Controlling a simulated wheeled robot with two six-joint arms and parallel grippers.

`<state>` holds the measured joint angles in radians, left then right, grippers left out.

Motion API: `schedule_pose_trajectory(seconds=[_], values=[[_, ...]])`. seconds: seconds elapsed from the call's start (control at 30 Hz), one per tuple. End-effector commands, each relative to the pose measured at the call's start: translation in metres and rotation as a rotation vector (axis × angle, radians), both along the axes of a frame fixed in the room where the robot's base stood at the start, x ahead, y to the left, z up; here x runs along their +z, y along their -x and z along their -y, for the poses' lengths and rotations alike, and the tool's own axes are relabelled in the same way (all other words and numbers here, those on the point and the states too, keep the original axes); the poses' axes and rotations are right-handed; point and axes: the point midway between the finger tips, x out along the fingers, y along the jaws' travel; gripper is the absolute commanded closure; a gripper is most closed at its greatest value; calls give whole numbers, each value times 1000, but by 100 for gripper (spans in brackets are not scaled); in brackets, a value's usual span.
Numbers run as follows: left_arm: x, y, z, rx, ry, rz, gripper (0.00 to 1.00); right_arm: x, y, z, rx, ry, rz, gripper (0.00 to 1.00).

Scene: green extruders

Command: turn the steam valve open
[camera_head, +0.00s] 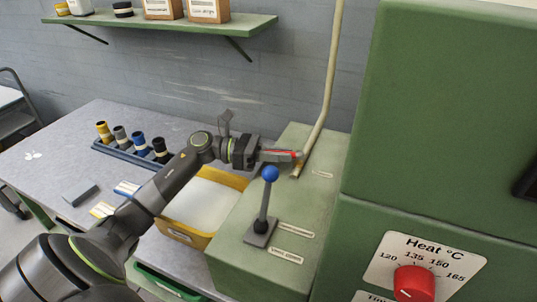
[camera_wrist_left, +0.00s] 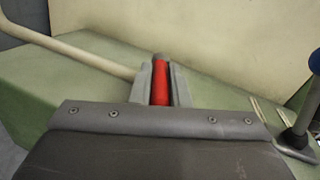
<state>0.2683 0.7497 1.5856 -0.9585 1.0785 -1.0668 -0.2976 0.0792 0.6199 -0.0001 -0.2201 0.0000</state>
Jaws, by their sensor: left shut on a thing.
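My left gripper (camera_head: 290,155) reaches over the green machine top and is shut on a red handle (camera_head: 295,154), which I take for the steam valve handle. The handle lies close to the lower end of a beige pipe (camera_head: 325,95). In the left wrist view the red handle (camera_wrist_left: 160,84) sits between the two grey fingers of the left gripper (camera_wrist_left: 159,85), with the pipe (camera_wrist_left: 95,55) beside it at the left. The valve body is mostly hidden by the fingers. My right gripper is not in view.
A blue-knobbed lever (camera_head: 264,210) stands on the machine top (camera_head: 235,262), nearer me. A green cabinet (camera_head: 440,110) with a red heat knob (camera_head: 415,283) rises at right. A yellow bin (camera_head: 179,232) and a rack of several bottles (camera_head: 115,158) are on the table at left.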

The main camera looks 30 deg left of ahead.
Motion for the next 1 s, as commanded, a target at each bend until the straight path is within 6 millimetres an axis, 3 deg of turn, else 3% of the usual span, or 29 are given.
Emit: schedule_pose_trajectory(seconds=[0.27, 0.3, 0.47, 0.77, 1.0], values=[[0, 0, 1, 1, -1, -1, 100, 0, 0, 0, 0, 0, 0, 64], [0, 0, 1, 1, -1, -1, 82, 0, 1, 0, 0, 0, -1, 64], [0, 0, 1, 1, -1, -1, 63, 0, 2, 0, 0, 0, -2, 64], [0, 0, 0, 1, -1, 0, 63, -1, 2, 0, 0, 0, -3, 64], [-4, 10, -23, 2, -5, -4, 63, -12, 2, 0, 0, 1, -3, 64]])
